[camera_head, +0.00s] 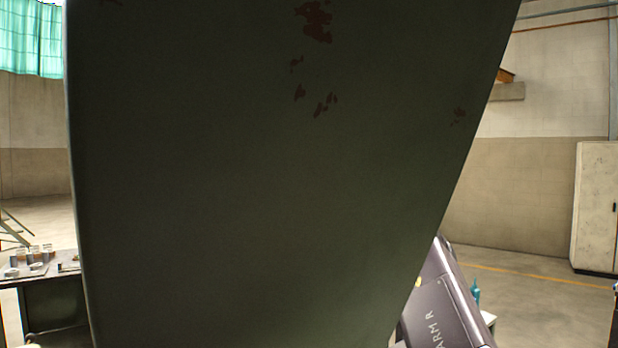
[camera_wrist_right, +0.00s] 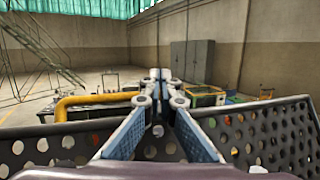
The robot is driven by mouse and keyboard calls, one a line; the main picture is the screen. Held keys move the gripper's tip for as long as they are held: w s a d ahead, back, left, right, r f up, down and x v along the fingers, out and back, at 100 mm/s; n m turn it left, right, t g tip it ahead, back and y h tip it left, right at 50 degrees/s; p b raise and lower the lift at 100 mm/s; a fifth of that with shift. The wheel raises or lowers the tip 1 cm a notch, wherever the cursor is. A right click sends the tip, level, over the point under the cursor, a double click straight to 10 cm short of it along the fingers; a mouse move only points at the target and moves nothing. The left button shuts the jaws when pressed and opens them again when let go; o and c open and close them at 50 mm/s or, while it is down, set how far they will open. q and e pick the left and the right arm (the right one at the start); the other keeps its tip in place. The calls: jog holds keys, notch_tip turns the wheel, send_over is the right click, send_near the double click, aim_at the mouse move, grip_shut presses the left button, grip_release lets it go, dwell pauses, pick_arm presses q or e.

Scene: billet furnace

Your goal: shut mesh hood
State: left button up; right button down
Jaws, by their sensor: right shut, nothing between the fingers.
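The mesh hood shows in the right wrist view as dark perforated metal (camera_wrist_right: 275,135), with round holes, spreading to both sides below my fingers. My right gripper (camera_wrist_right: 160,76) points away over it with its fingertips together and nothing between them. I cannot tell whether the fingers touch the mesh. In the head view a large dark green panel (camera_head: 270,200) with rust patches fills the middle and hides my right gripper. I cannot tell what the panel belongs to. My right arm shows at its lower right edge. My left gripper is not in view.
A yellow pipe (camera_wrist_right: 95,99) runs left of my fingers. Grey cabinets (camera_wrist_right: 192,62) stand far back. In the head view a bench (camera_head: 45,300) with small items is at left, a pale cabinet (camera_head: 596,208) at right. Floor near the right wall is open.

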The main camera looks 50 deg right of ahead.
jog(key=w+f, duration=0.1)
jog(key=f, duration=0.1)
jog(key=w+f, duration=0.1)
jog(key=w, duration=0.1)
jog(key=shift+d+f, duration=0.35)
jog(key=shift+d, duration=0.05)
jog(key=shift+w+d+f+n+g+y+p, duration=0.15)
jog(key=shift+w+d+f+g+p, duration=0.2)
jog(key=shift+w+f, duration=0.25)
jog(key=shift+w+d+f+n+g+y+p, duration=0.2)
jog(key=shift+w+f+g+p, duration=0.2)
jog(key=shift+f, duration=0.3)
jog(key=shift+w, duration=0.1)
jog(key=shift+a, duration=0.1)
